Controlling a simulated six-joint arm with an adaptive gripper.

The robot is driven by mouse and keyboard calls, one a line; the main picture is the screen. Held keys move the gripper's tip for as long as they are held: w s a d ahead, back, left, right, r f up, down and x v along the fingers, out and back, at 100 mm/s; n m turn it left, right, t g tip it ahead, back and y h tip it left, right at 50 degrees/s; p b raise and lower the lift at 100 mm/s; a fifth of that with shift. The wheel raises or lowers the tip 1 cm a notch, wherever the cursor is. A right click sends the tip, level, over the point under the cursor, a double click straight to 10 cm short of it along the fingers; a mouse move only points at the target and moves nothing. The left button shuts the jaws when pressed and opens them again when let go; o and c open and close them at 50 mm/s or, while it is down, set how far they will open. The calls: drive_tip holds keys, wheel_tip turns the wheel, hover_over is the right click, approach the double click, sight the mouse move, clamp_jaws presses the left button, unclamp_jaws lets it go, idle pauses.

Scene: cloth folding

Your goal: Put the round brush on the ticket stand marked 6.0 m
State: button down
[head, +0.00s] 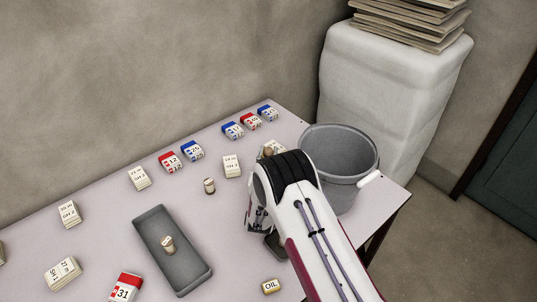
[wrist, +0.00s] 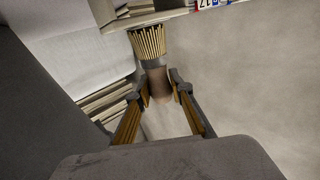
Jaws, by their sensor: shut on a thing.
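In the wrist view my gripper (wrist: 160,86) is shut on the round brush (wrist: 148,42). Its pale bristles point up in the picture, above a grey ferrule, and its brownish handle sits between the fingers. In the head view my gripper (head: 260,218) is mostly hidden by my wrist, and I cannot make out the brush there. White ticket stands lie on the table, among them one at the middle (head: 231,166), one left of it (head: 139,179), one farther left (head: 69,214) and one at the front left (head: 63,273). Their print is too small to find 6.0 m.
A grey tray (head: 190,277) holds a small cylinder (head: 168,244); another cylinder (head: 209,186) stands behind it. Red and blue numbered blocks (head: 192,151) line the back. An OIL block (head: 271,287) lies in front.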

drive_tip(key=shift+f, duration=0.15)
drive_tip(key=c, duration=1.8)
unclamp_jaws()
drive_tip(key=shift+s, duration=0.1)
drive_tip(key=shift+s, duration=5.9)
drive_tip(key=shift+w+r, duration=0.1)
drive_tip(key=shift+r, duration=0.15)
